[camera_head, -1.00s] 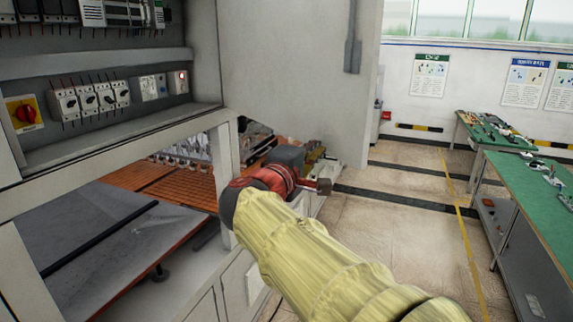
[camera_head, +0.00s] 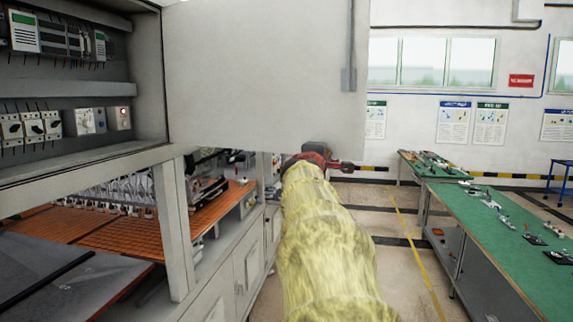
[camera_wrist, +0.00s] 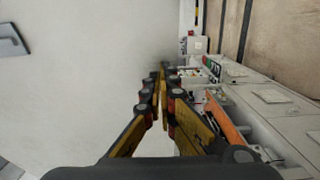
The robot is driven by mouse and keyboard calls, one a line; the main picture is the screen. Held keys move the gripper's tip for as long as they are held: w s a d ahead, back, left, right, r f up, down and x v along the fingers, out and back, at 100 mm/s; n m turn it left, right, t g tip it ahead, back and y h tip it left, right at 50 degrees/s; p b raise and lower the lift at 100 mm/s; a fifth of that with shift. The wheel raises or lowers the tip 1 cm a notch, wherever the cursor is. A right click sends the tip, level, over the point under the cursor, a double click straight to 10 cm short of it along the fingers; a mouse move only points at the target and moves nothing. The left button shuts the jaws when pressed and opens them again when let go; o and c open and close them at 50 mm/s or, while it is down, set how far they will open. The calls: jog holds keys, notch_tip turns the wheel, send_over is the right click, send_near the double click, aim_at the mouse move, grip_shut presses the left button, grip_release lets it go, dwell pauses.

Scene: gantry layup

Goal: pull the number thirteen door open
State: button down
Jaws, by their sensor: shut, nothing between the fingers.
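A large pale grey cabinet door (camera_head: 262,80) stands swung open beside the upper cabinet in the head view. A long dark grey handle (camera_head: 348,78) runs near its right edge. No number is legible on it. My gripper (camera_head: 347,166) is at the lower edge of the door, below the handle, at the end of my yellow-sleeved arm. In the wrist view my gripper (camera_wrist: 164,72) is shut and empty, with yellow and black fingers together. A pale door panel (camera_wrist: 90,75) fills the left there, with a dark handle part (camera_wrist: 10,42) at far left, apart from the fingers. Whether the fingers touch the panel I cannot tell.
The open cabinet (camera_head: 75,85) with breakers is at left, above an orange slatted bench (camera_head: 120,240). Lower white cabinets (camera_head: 248,268) stand beside my arm. Green-topped tables (camera_head: 500,230) run along the right. Floor (camera_head: 375,225) is clear between them.

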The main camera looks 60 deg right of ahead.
jog(key=w+d+n+t+y+p, duration=0.1)
jog(key=w+d+n+t+p, duration=0.1)
jog(key=d, duration=1.9)
jog(key=shift+d+n+t+y+p, duration=0.3)
jog(key=shift+n+t+y+p, duration=0.15)
jog(key=shift+t+p, duration=0.9)
jog(key=shift+w+f, duration=0.1)
jog(key=shift+w, duration=0.05)
